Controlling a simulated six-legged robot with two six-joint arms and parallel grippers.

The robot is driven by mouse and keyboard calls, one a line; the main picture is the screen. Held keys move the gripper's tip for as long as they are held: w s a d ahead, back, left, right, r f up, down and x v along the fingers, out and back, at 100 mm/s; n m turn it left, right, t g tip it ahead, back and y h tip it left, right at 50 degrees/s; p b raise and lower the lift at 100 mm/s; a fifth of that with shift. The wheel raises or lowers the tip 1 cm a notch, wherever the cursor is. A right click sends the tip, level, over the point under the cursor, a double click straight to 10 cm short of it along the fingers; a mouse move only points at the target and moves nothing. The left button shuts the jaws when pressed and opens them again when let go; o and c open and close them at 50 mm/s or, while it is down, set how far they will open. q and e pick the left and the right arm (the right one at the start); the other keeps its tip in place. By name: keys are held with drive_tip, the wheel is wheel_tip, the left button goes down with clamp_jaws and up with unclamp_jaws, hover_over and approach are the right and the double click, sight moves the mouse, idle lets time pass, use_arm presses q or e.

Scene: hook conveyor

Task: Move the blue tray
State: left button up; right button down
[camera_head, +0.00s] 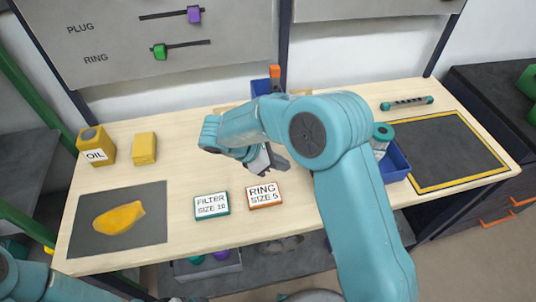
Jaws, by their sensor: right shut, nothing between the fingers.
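A blue tray (399,168) sits at the right part of the wooden workbench, left of the dark mat. My right arm hides much of it. A teal-and-white cylinder (382,137) stands at its back left, partly behind my arm. Another blue bin-like thing (260,88) shows at the back of the bench, also partly hidden, with an orange piece above it. My right gripper (272,161) is shut and empty over the middle of the bench, to the left of the blue tray and apart from it. My left arm enters at the lower left; its gripper is out of view.
Labelled FILTER (211,206) and RING (264,195) boxes lie near the front edge. A yellow oil can (96,146), a yellow block (144,148) and a dark mat (85,231) with a yellow cloth-like thing are at left. A yellow-edged mat (434,180) is at right.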

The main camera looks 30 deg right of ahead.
drive_tip(key=d, duration=0.2)
drive_tip(key=d+p, duration=0.1)
drive_tip(key=shift+s+d+f, duration=0.3)
drive_tip(key=shift+s+f, duration=0.1)
drive_tip(key=shift+s+d, duration=0.2)
drive_tip(key=shift+d, duration=0.3)
drive_tip(key=shift+w+f, duration=0.15)
drive_tip(key=shift+s+d, duration=0.2)
drive_tip(key=shift+d, duration=0.1)
drive_tip(key=s+d+b, duration=0.1)
drive_tip(key=d, duration=0.5)
drive_tip(key=s+d, duration=0.2)
drive_tip(key=d, duration=0.4)
drive_tip(key=s+d+b, duration=0.1)
drive_tip(key=d, duration=0.5)
drive_tip(key=shift+s+d+b, duration=0.1)
drive_tip(key=shift+s+b, duration=0.1)
drive_tip(key=shift+b, duration=0.1)
drive_tip(key=s+d, duration=0.1)
drive_tip(key=d, duration=0.3)
drive_tip(key=s+d, duration=0.1)
drive_tip(key=d, duration=0.4)
drive_tip(key=s+d, duration=0.1)
drive_tip(key=d, duration=0.3)
drive_tip(key=shift+s+d, duration=0.1)
drive_tip(key=shift+d, duration=0.25)
drive_tip(key=shift+a, duration=0.1)
